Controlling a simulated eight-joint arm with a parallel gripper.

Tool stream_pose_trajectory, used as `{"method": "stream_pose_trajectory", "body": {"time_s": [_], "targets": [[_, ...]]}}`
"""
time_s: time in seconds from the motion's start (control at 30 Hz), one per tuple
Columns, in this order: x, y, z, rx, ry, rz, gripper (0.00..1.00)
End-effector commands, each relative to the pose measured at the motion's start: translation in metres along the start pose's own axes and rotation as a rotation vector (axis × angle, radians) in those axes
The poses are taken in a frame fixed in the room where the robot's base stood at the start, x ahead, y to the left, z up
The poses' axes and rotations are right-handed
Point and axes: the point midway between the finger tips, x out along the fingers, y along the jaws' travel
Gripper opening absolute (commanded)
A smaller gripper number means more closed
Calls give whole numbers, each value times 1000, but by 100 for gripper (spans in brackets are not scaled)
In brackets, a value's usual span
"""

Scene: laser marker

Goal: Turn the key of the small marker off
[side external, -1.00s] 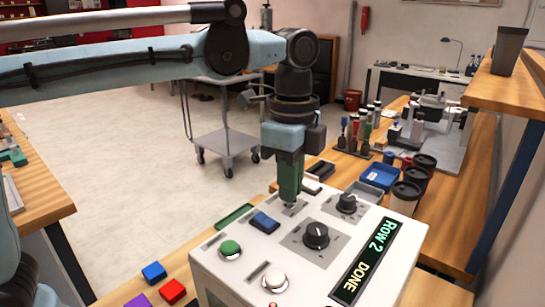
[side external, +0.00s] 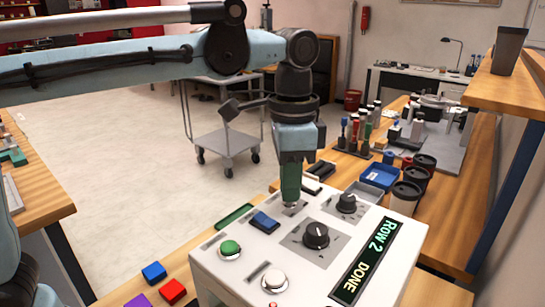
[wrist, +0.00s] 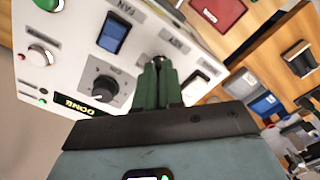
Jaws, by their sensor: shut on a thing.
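The small marker is a white control box (side external: 215,277) with a sloped panel; its display (side external: 366,262) reads "ROW 2 DONE". My gripper (side external: 291,202) points down at the far edge of the panel, its green fingers shut on the key (side external: 291,208). The fingers hide most of the key, so its angle is hard to tell. In the wrist view the gripper's fingertips (wrist: 158,66) are close together at the key switch, beside a label that seems to read "KEY". A blue rocker marked "FAN" (wrist: 113,33) is to its left.
Two black knobs (side external: 316,236) (side external: 345,203), a green button (side external: 230,248) and a white button (side external: 275,279) share the panel. A blue tray (side external: 380,177) and dark-lidded cups (side external: 405,195) stand behind on the bench. Coloured blocks (side external: 172,291) lie at the left.

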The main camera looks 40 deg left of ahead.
Motion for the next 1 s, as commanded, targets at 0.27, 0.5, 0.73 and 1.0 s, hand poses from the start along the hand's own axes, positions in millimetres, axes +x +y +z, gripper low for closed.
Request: {"method": "stream_pose_trajectory", "body": {"time_s": [0.27, 0.5, 0.73, 1.0], "targets": [[0, 0, 0, -12, 0, 0, 0], [0, 0, 0, -11, 0, 0, 18], [0, 0, 0, -9, 0, 0, 33], [-6, 0, 0, -8, 0, 0, 33]]}}
